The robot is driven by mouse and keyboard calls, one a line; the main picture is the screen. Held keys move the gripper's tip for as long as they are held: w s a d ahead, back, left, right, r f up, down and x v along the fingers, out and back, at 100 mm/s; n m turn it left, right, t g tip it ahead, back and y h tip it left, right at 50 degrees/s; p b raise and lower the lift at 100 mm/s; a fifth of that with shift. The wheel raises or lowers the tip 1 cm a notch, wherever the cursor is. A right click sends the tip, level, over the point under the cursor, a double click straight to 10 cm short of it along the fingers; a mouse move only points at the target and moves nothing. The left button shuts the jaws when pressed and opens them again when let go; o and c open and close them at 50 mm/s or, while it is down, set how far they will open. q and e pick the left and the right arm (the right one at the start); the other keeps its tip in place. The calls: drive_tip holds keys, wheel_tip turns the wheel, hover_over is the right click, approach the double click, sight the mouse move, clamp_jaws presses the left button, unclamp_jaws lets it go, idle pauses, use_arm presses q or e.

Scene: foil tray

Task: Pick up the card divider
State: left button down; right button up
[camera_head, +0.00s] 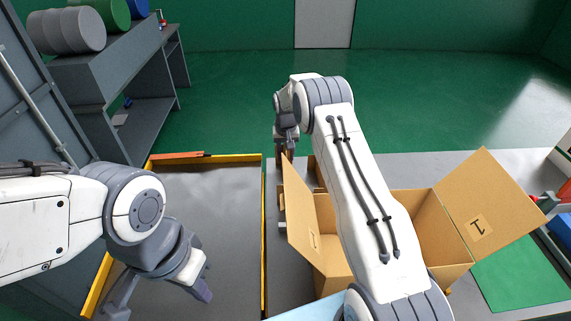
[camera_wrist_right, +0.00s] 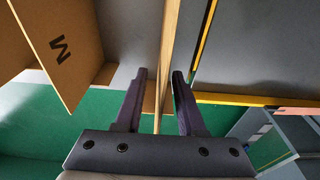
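The card divider (camera_wrist_right: 168,50) is a thin tan board seen nearly edge-on in the right wrist view. It runs between the two fingers of my right gripper (camera_wrist_right: 159,75). The fingers are apart, one on each side of it, with a visible gap on the left. In the head view my right gripper (camera_head: 287,142) is small and far, beyond the open carton, and a narrow brown strip shows under it. My right arm hides part of the carton. My left gripper (camera_head: 160,296) is open and empty over the dark tray area at lower left.
An open cardboard carton (camera_head: 410,208) with raised flaps stands right of centre; a marked flap (camera_wrist_right: 65,45) shows in the right wrist view. A yellow-edged grey surface (camera_head: 225,215) lies to its left. A shelf with drums (camera_head: 66,30) is at back left. A green mat (camera_head: 520,275) lies right.

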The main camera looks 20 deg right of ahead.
drive_tip(key=shift+f, duration=0.15)
clamp_jaws()
idle(1.4)
